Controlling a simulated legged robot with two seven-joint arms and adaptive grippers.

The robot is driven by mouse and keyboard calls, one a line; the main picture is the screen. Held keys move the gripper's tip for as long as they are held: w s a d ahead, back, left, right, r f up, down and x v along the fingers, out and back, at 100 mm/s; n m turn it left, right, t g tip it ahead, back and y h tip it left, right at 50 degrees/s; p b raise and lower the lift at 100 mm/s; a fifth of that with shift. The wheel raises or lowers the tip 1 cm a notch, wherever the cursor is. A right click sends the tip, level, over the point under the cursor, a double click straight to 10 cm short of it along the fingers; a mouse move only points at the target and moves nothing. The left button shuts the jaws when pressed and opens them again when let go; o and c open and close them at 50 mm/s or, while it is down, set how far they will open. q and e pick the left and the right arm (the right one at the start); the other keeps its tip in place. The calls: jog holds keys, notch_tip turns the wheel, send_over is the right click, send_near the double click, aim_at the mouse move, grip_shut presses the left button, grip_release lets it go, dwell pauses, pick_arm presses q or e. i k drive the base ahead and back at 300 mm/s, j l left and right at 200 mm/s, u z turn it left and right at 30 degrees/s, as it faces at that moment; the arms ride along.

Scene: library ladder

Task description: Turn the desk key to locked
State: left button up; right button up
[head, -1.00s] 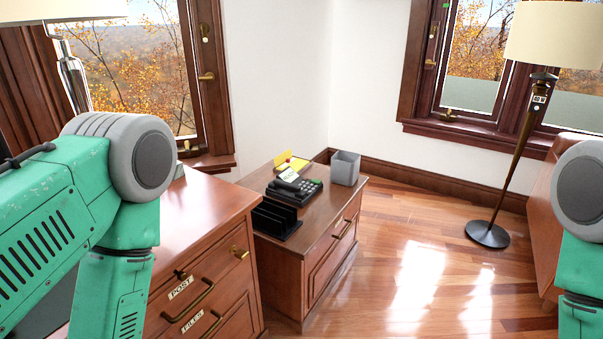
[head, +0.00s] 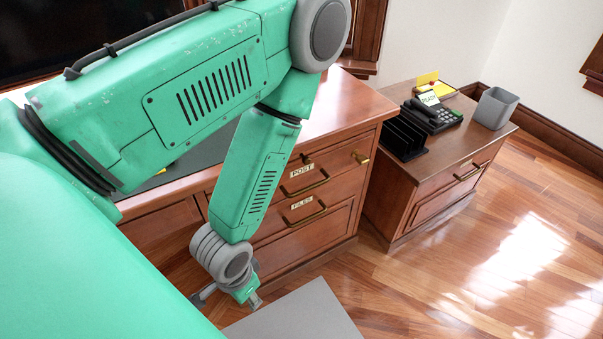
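The wooden desk (head: 345,112) stands in the middle of the head view. A small brass piece (head: 360,157), which looks like the desk key, sticks out at the upper right of its drawer front. A small dark fitting (head: 306,158) sits above the POST label. The key's exact turn is too small to tell. My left arm crosses in front of the desk, and my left gripper (head: 252,297) hangs low before the drawers, below and left of the brass piece and apart from it. Its fingers are small and partly hidden. My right gripper is not in view.
The drawers have brass handles (head: 305,182) that stick out. A side cabinet (head: 395,200) at the right carries a black file rack (head: 403,138), a phone (head: 432,116) and a grey bin (head: 494,108). A grey flat panel (head: 297,316) lies low in front. The right floor is clear.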

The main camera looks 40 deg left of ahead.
aim_at(362, 160)
jog(key=l+u, duration=0.1)
jog(key=u, duration=0.65)
jog(key=i+l+u, duration=0.2)
jog(key=l+u, duration=0.3)
jog(key=l, duration=0.45)
jog(key=l+u, duration=0.45)
jog(key=l, duration=1.3)
